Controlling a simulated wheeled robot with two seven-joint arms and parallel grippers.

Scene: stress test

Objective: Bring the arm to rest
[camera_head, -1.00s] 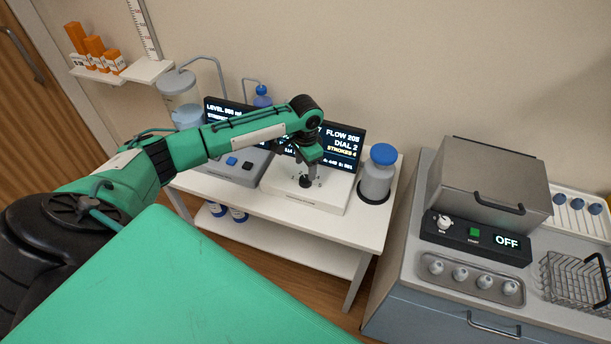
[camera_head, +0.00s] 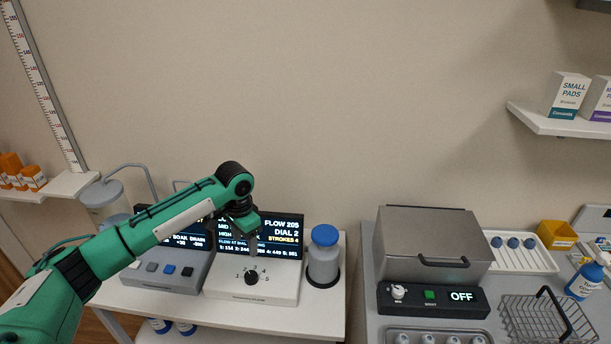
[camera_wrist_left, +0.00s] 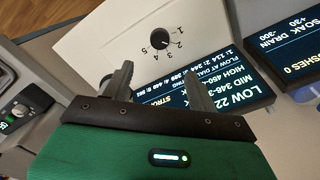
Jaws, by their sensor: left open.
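My left arm comes in from the left in the head view, with its green forearm raised and the wrist bent down. My left gripper (camera_head: 248,248) is above the white dial box, in front of the dark display (camera_head: 285,226). In the left wrist view its two grey fingers (camera_wrist_left: 160,95) are spread apart with nothing between them. The black dial (camera_head: 252,278) on the white box (camera_head: 280,290) also shows in the wrist view (camera_wrist_left: 159,40), apart from the fingers. The display reads "DIAL 2" and "STROKES 4". My right gripper is in no view.
A blue-capped bottle (camera_head: 323,258) stands right of the box. A grey button unit (camera_head: 170,272) and a clear jar (camera_head: 103,205) stand left. Further right are a metal lidded unit (camera_head: 430,245) reading OFF and a wire basket (camera_head: 545,318). The wall space above is clear.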

